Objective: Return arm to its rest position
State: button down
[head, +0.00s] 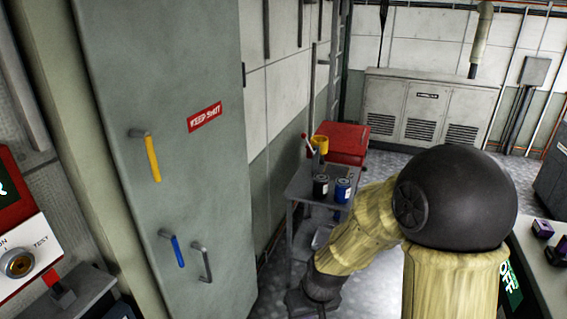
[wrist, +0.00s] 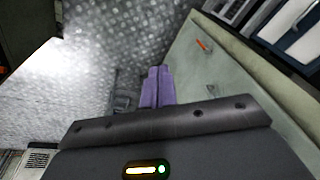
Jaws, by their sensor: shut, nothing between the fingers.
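My arm, with beige links and a large black joint, fills the lower right of the head view. Its forward link slopes down and left to a dark end near the grey trolley. The fingers of my gripper do not show clearly in the head view. In the wrist view my gripper (wrist: 155,88) shows two purple fingers pressed together, shut with nothing between them. Below the fingers is patterned grey metal floor (wrist: 100,50).
A grey cabinet door (head: 170,220) with yellow and blue handles stands at left. A grey trolley (head: 302,190) holds a black can (head: 321,187) and a blue can (head: 343,189), close to my arm. A red box (head: 345,140) stands behind it. A console edge lies at right.

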jog(key=s+d+r+m+t+h, duration=0.1)
jog(key=s+d+r+m, duration=0.2)
jog(key=d, duration=0.7)
notch_tip(320, 180, up, 2)
jog(key=shift+s+d+r+m+h, duration=0.15)
jog(key=shift+s+d+m+h, duration=0.2)
jog(key=shift+s, duration=0.85)
